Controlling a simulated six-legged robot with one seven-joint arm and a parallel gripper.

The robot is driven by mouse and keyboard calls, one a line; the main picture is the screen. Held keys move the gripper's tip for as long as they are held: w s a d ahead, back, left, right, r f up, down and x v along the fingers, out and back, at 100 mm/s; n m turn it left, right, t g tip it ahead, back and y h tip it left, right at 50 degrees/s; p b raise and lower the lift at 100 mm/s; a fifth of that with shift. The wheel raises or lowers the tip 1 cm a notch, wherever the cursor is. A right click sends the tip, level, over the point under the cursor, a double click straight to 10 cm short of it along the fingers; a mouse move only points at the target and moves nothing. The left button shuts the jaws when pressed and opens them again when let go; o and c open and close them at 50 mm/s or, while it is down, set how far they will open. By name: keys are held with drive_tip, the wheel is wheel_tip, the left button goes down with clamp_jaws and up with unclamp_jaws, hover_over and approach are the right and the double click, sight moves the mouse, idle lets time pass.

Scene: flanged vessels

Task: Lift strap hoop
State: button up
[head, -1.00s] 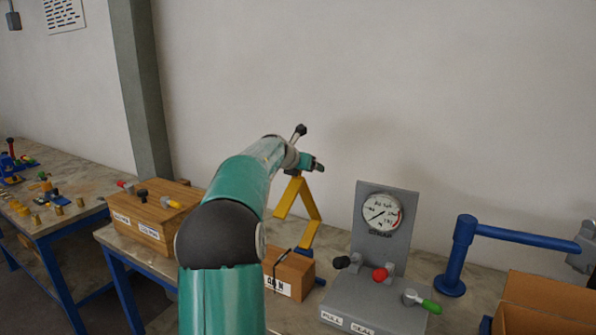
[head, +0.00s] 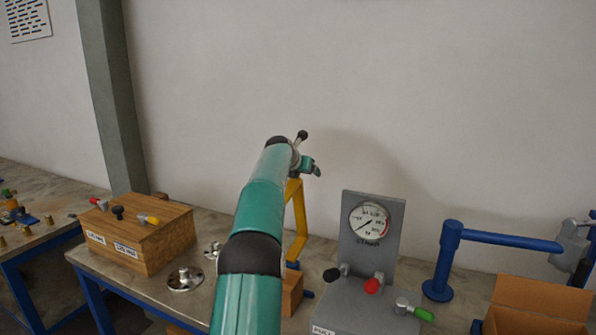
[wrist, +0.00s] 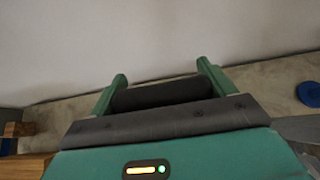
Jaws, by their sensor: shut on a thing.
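A yellow bent band (head: 299,210), which looks like the strap hoop, stands below my gripper (head: 312,168) in the head view. Its top meets the underside of the gripper, and my arm covers its left part. In the wrist view my gripper's two green fingers (wrist: 162,80) stick up at either side of a dark round bar (wrist: 160,94). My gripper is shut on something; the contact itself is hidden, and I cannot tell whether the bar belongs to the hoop. A brown box (head: 292,297) lies under the hoop, mostly hidden by my arm.
A gauge panel (head: 373,240) with red, black and green-handled levers stands to the right. Further right are a blue post with an arm (head: 442,265) and an open carton (head: 540,308). A wooden box (head: 140,235) and metal flanges (head: 185,279) lie left.

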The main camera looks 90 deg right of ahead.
drive_tip(key=shift+s+d+f+y, duration=0.1)
drive_tip(key=shift+d+f+y, duration=0.1)
drive_tip(key=shift+f, duration=0.35)
drive_tip(key=shift+s+d+f+y, duration=0.1)
drive_tip(key=shift+f+y, duration=0.1)
drive_tip(key=shift+f, duration=0.3)
drive_tip(key=o, duration=1.3)
drive_tip(key=shift+r, duration=0.15)
drive_tip(key=shift+r, duration=0.1)
drive_tip(key=v, duration=1.3)
drive_tip(key=shift+a+r, duration=0.2)
drive_tip(key=shift+a, duration=0.15)
drive_tip(key=shift+w, duration=0.1)
